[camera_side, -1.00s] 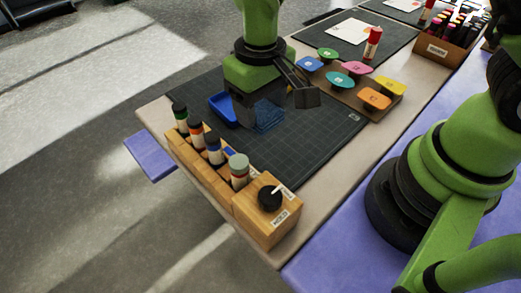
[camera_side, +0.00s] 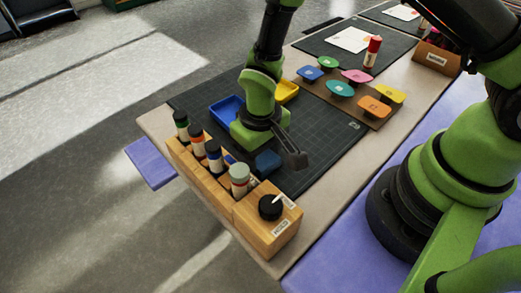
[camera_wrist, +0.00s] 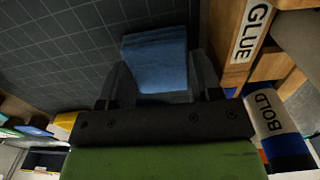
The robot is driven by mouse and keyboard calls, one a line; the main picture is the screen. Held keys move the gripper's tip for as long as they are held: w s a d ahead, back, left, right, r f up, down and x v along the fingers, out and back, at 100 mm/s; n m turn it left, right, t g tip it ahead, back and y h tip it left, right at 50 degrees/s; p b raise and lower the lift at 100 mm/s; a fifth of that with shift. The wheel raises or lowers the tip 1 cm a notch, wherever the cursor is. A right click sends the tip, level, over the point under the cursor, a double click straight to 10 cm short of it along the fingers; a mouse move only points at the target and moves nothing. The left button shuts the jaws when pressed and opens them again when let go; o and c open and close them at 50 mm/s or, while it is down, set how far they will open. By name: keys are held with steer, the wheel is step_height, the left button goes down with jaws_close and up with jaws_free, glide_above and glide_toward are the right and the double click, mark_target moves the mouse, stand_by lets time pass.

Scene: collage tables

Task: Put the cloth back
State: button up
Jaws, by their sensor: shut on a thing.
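The cloth is a folded blue piece; in the wrist view the cloth (camera_wrist: 155,60) sits between the fingers, over the dark gridded mat. In the side view the cloth (camera_side: 267,162) is below my gripper (camera_side: 277,158), close to the front wooden rack. My gripper is shut on the cloth. The side view does not show clearly whether the cloth touches the mat.
A wooden rack (camera_side: 205,178) with several bottles and a black-knobbed block (camera_side: 262,228) lines the mat's front edge. Coloured pads on a board (camera_side: 352,102) stand at right. The mat's (camera_side: 325,135) right part is clear.

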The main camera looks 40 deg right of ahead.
steer(key=o, duration=0.6)
steer(key=shift+f, duration=0.1)
steer(key=s+d+r+m+t+y, duration=0.1)
steer(key=s+d+r+t, duration=0.15)
steer(key=r, duration=1.05)
steer(key=s+d+r+m+t+y, duration=0.15)
steer(key=d+r, duration=0.25)
steer(key=r, duration=0.8)
steer(key=s+d+r+t, duration=0.1)
steer(key=s, duration=0.2)
steer(key=s+d+r+m+t, duration=0.1)
steer(key=s+r, duration=0.1)
steer(key=s, duration=0.1)
steer(key=s+r+t, duration=0.1)
steer(key=s, duration=0.2)
steer(key=shift+s+d+r+m+h, duration=0.15)
steer(key=shift+d+r+m+h, duration=0.1)
steer(key=shift+d+r, duration=0.15)
